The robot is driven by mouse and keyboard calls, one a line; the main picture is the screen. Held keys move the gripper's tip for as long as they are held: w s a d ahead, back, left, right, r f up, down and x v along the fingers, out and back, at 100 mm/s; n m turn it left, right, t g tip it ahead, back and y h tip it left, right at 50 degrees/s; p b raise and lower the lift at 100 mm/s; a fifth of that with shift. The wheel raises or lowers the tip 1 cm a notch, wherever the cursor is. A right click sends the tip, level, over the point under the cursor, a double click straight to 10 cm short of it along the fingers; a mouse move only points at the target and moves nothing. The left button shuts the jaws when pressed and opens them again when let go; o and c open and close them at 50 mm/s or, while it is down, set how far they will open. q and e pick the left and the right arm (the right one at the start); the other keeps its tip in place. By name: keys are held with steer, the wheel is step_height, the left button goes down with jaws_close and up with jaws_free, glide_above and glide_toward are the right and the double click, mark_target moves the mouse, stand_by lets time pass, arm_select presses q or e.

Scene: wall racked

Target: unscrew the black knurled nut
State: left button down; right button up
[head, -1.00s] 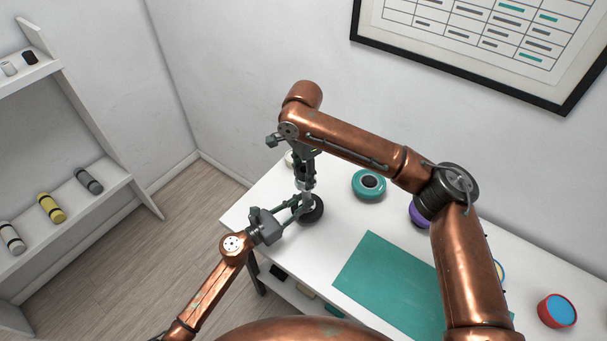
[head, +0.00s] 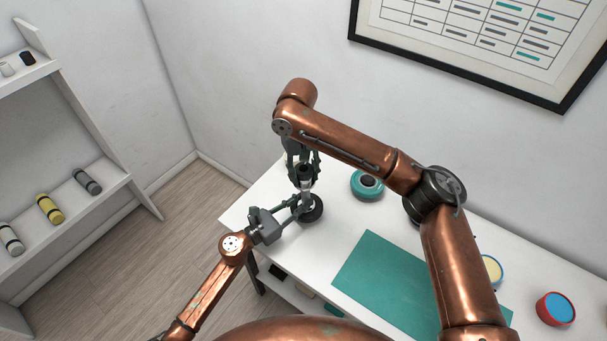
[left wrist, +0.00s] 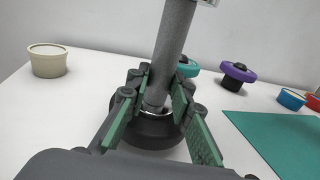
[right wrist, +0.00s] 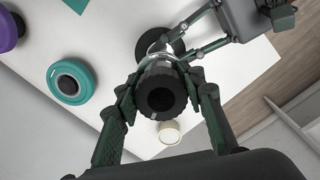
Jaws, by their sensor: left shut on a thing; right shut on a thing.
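The black knurled nut (right wrist: 162,93) shows in the right wrist view as a dark ring with a hole, at the top of a grey post (left wrist: 176,40). The post stands upright on a round black base (left wrist: 150,133) near the table's left end; the base also shows in the head view (head: 314,210). My right gripper (head: 304,172) points down from above and is shut on the nut. My left gripper (head: 298,207) comes in low from the side and is shut on the post, just above the base. In the left wrist view the nut is out of frame.
A teal ring-shaped item (head: 367,185) stands right of the post, with a purple one (left wrist: 239,74) farther along. A cream pot (left wrist: 48,61) is close by. A teal mat (head: 385,280) and a red pot (head: 557,310) lie to the right. A shelf (head: 75,205) stands left.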

arm_select(q)
steer(key=shift+s+d+r, duration=0.15)
steer(key=shift+d+r, duration=0.2)
steer(key=shift+r, duration=0.15)
arm_select(e)
steer(key=n, duration=1)
steer(key=shift+w, duration=0.15)
steer(key=n, duration=0.6)
steer(key=shift+w+d+r+t, duration=0.1)
steer(key=shift+t, duration=0.2)
steer(key=n, duration=0.4)
steer(key=shift+w, duration=0.1)
steer(key=n, duration=1)
steer(key=shift+w+r+t, duration=0.1)
steer(key=shift+w+t, duration=0.05)
steer(key=shift+t, duration=0.15)
steer(key=n, duration=0.3)
steer(key=shift+a+n, duration=0.25)
steer(key=shift+n, duration=0.15)
steer(key=n, duration=0.4)
steer(key=shift+a+y, duration=0.1)
steer(key=shift+y, duration=0.2)
